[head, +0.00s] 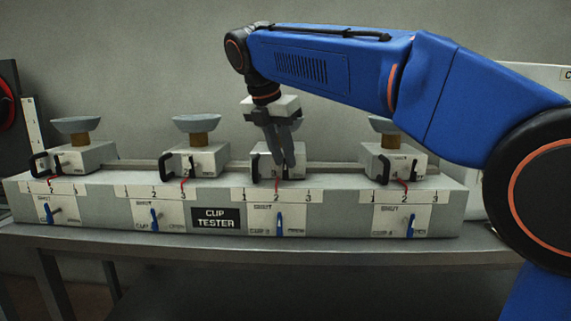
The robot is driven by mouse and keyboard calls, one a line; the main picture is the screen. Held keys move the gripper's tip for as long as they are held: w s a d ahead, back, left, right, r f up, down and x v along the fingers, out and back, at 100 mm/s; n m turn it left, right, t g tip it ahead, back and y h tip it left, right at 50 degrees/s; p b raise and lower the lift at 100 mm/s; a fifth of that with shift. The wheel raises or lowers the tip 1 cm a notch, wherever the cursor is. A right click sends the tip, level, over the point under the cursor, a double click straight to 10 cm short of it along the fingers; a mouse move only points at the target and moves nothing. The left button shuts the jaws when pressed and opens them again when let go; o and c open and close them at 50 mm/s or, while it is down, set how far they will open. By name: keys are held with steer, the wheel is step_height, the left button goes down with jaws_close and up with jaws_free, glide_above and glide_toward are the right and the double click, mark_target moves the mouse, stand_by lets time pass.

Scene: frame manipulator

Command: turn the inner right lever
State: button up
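The cup tester (340,225) is a long grey box with a row of blue levers on its front. The inner right lever (279,225) is the third from the left, on a white panel marked SHUT and OPEN. It stands roughly upright. My gripper (284,164) is above and behind it, in front of the third cup station, with its grey fingers pointing down. It is clear of the lever. The fingertips look close together, but I cannot tell whether they are open or shut. The gripper partly hides the third station and its cup.
Other blue levers are the inner left (154,219), far left (47,212) and far right (379,225). Black handles (167,164) and red pointers (184,183) stand along the top. My arm covers the upper right. The space before the front panels is clear.

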mark_target(285, 170)
steer(key=shift+x, duration=1.3)
jaws_close()
